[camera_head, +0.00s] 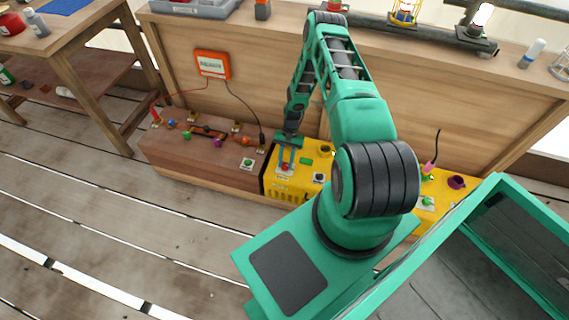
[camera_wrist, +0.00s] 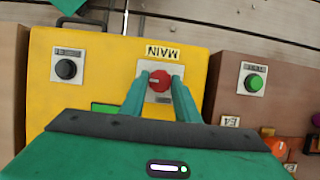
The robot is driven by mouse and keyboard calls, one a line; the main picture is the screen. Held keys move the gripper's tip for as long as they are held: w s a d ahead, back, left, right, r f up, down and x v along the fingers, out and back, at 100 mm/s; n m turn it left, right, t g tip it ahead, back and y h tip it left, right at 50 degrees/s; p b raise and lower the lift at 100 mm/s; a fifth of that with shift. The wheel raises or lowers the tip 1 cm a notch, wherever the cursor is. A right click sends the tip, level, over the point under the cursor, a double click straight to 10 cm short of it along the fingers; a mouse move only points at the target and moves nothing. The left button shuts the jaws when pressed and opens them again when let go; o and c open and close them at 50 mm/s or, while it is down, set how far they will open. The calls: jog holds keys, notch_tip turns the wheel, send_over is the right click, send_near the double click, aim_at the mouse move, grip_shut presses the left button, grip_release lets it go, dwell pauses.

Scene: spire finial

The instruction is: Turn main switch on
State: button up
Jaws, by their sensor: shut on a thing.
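The main switch (camera_wrist: 160,81) is a red rotary knob on a white plate marked MAIN, on top of a yellow box (camera_wrist: 110,52). My gripper (camera_wrist: 158,82) has its two green fingers on either side of the red knob and is shut on it. In the head view my gripper (camera_head: 286,160) reaches down to the left end of the yellow box (camera_head: 290,188), where the red knob (camera_head: 285,167) shows only small between the fingers. A light pointer line shows on the knob in the wrist view.
A black knob (camera_wrist: 66,69) on the yellow box and a green button (camera_wrist: 253,82) on the brown box flank the switch. The brown box (camera_head: 180,165) carries several coloured parts and wires. An orange meter (camera_head: 212,65) hangs on the wooden panel behind.

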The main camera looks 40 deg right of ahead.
jog(key=shift+s, duration=0.1)
dwell(0.3)
jog(key=o, duration=1)
jog(key=shift+o, duration=0.2)
jog(key=v, duration=1)
jog(key=shift+d+r, duration=0.15)
jog(key=shift+r, duration=0.15)
